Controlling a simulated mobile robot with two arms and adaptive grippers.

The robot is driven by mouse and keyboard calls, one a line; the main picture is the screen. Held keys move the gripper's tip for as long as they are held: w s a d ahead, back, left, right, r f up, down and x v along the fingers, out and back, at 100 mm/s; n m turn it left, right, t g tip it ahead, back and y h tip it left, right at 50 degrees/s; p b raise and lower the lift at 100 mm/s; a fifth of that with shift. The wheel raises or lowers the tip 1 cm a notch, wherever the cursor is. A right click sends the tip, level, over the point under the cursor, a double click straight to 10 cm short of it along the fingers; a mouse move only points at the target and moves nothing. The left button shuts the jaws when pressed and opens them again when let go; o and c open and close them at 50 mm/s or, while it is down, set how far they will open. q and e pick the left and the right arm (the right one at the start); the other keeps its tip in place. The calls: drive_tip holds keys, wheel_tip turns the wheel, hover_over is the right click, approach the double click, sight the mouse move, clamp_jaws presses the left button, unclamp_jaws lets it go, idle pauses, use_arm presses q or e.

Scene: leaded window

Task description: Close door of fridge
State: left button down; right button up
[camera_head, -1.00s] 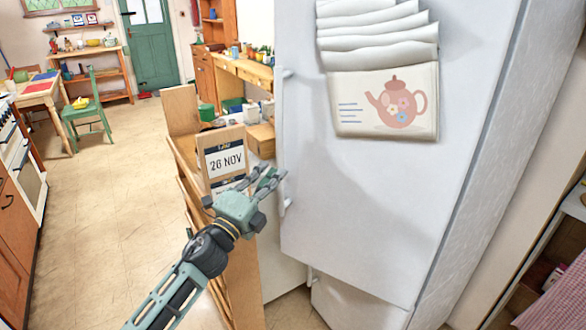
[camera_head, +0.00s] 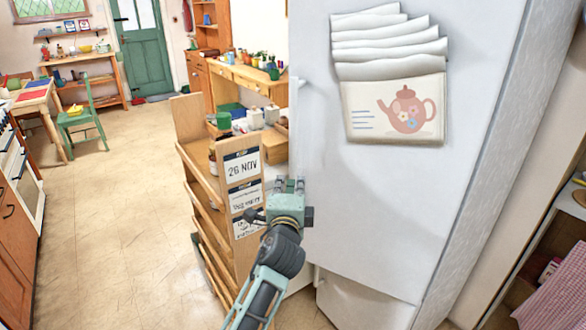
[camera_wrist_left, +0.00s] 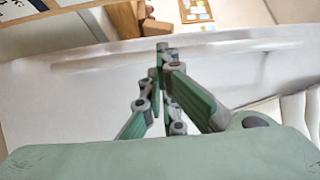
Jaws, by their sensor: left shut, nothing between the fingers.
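The white fridge (camera_head: 370,190) fills the right of the head view. Its upper door's lower left corner juts left past the lower door, so it looks slightly ajar. A pale handle (camera_head: 296,100) runs along the door's left edge; it also crosses the left wrist view (camera_wrist_left: 100,62). My left gripper (camera_head: 288,184) is at this edge, below the visible handle part, pointing away from the head camera. Its fingers are together and empty. In the left wrist view the fingertips (camera_wrist_left: 163,50) overlap the handle; I cannot tell whether they touch. My right gripper is not in view.
A wooden shelf rack with a "26 NOV" card (camera_head: 242,165) stands just left of the fridge, close to my left arm. A wooden counter (camera_head: 240,78) lies behind it. A green chair (camera_head: 85,115) is far left. The floor (camera_head: 120,210) between is clear.

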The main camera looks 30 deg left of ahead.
sight(293, 165)
use_arm(q)
drive_tip(key=p+x, duration=0.1)
drive_tip(key=x, duration=0.4)
drive_tip(key=shift+w+a, duration=0.1)
drive_tip(key=shift+w, duration=0.1)
drive_tip(key=shift+w+a, duration=0.15)
drive_tip(key=shift+w, duration=0.15)
drive_tip(key=shift+w+a, duration=0.15)
drive_tip(key=shift+w, duration=0.05)
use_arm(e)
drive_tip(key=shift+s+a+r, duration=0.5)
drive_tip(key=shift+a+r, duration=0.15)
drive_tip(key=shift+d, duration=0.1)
